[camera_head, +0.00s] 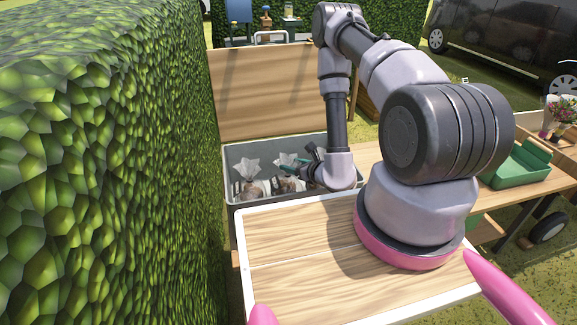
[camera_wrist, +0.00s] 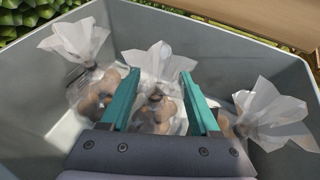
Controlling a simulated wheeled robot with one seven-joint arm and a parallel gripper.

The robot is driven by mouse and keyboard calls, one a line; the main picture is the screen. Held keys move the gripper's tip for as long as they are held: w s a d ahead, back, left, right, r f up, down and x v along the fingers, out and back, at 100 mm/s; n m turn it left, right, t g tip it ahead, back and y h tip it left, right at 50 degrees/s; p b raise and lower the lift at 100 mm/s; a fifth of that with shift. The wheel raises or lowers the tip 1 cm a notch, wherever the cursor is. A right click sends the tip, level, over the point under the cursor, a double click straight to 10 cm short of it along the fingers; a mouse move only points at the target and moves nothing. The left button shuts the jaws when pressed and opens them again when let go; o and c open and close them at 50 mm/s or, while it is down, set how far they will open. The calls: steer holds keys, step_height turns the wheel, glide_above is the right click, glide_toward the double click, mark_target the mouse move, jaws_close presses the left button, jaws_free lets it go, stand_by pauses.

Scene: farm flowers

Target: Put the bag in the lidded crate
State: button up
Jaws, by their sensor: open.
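A grey crate (camera_head: 232,159) stands beyond my wooden top, with a wooden lid (camera_head: 270,95) raised upright behind it. Several clear bags with white gathered tops and brown round contents lie inside; one is the left bag (camera_head: 250,185). The wrist view shows a left bag (camera_wrist: 95,90), a middle bag (camera_wrist: 150,65) and a right bag (camera_wrist: 268,115) against the crate wall (camera_wrist: 225,50). My gripper (camera_wrist: 155,85) has teal fingers, open, inside the crate. The fingers stand on either side of the middle bag. I cannot tell whether they touch it.
A tall green hedge (camera_head: 110,150) runs close along the left. A green open box (camera_head: 515,165) sits on the wooden table at the right, near flowers (camera_head: 560,112). A dark van (camera_head: 500,40) stands at the back right.

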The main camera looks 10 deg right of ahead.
steer(key=v, duration=0.5)
steer(key=w+a+r+n+g+y, duration=0.1)
steer(key=a+r+n+g+y, duration=0.35)
steer(key=r, duration=0.85)
steer(key=a+r+n+g+y, duration=0.2)
steer(key=a+r+n+y, duration=0.55)
steer(key=r, duration=0.55)
steer(key=s+a+r+n+g+h, duration=0.2)
steer(key=s+r+n+g+h, duration=0.1)
steer(key=s+r+n+g, duration=0.55)
steer(key=s+d+r+n+t+h, duration=0.3)
steer(key=d+r+t+h, duration=0.2)
steer(key=d+r+h, duration=0.1)
steer(key=s+d+r+n+t+h, duration=0.4)
steer(key=d+r+h, duration=0.2)
steer(key=d, duration=0.5)
step_height(320, 180, up, 3)
steer(key=shift+s+f+t, duration=0.2)
steer(key=shift+t, duration=0.2)
